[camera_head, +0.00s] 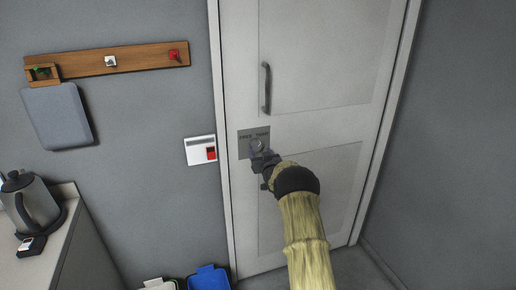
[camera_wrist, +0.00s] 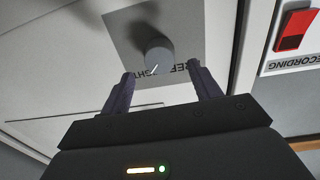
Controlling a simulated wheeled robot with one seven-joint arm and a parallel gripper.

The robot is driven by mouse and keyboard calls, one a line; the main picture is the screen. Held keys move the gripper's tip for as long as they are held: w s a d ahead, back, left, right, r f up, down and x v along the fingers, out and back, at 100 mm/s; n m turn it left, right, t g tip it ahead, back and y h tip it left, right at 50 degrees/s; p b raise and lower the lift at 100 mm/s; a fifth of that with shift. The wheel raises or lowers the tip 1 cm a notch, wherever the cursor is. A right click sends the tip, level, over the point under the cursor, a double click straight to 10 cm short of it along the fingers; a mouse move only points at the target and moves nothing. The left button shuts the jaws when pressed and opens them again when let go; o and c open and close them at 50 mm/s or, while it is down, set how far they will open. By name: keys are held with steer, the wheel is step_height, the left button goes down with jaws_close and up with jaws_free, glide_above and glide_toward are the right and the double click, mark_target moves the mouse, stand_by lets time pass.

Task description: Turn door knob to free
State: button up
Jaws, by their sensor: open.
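The door knob (camera_wrist: 158,50) is a round grey knob with a white mark. It sits on a darker grey plate (camera_wrist: 122,22) lettered FREE and TIGHT, upside down in the wrist view. The mark points towards the lettering, between the two words; the exact setting is hard to tell. In the head view the plate (camera_head: 246,134) is on the white door (camera_head: 240,80), and my gripper mostly hides the knob. My gripper (camera_wrist: 160,72) is open, its two fingertips apart with the knob just beyond and between them. It also shows in the head view (camera_head: 257,149).
A vertical handle (camera_head: 266,88) is on the door above the plate. A white box with a red switch (camera_head: 210,153) is on the wall to the left. A counter with a kettle (camera_head: 35,205) stands at left, and a blue bin (camera_head: 208,278) is below.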

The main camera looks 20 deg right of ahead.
mark_target(257, 147)
steer(key=shift+w+a, duration=0.1)
steer(key=shift+w, duration=0.7)
steer(key=shift+w+d+p, duration=0.2)
steer(key=shift+w+p, duration=0.1)
steer(key=shift+w, duration=1.2)
steer(key=c, duration=1)
steer(key=shift+o, duration=0.2)
